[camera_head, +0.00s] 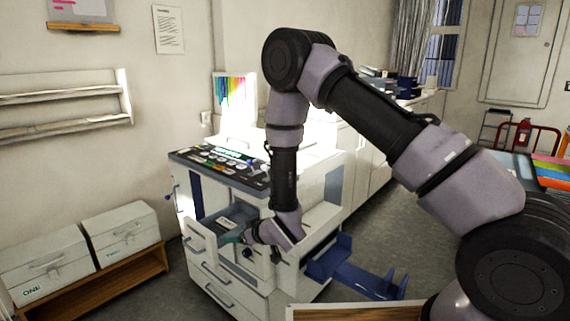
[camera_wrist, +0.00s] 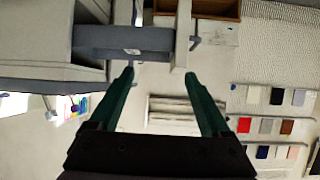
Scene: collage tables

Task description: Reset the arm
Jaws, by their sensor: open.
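My arm reaches from the lower right over to a white and dark-blue machine (camera_head: 320,190), bent high at the elbow. My gripper (camera_head: 236,238) is at the machine's front, by a dark recessed part (camera_head: 235,220); in the head view it is small and partly hidden by the wrist. In the wrist view the two green fingers of my gripper (camera_wrist: 158,76) stand wide apart with nothing held between them. A grey bar-like part (camera_wrist: 125,40) of the machine lies just beyond the fingertips; I cannot tell whether they touch it.
A blue tray (camera_head: 365,276) juts out at the machine's right. A panel with several buttons (camera_head: 222,164) is on top. Two white boxes (camera_head: 122,230) (camera_head: 45,265) sit on a wooden shelf (camera_head: 140,268) at left. Grey floor (camera_head: 410,215) is open to the right.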

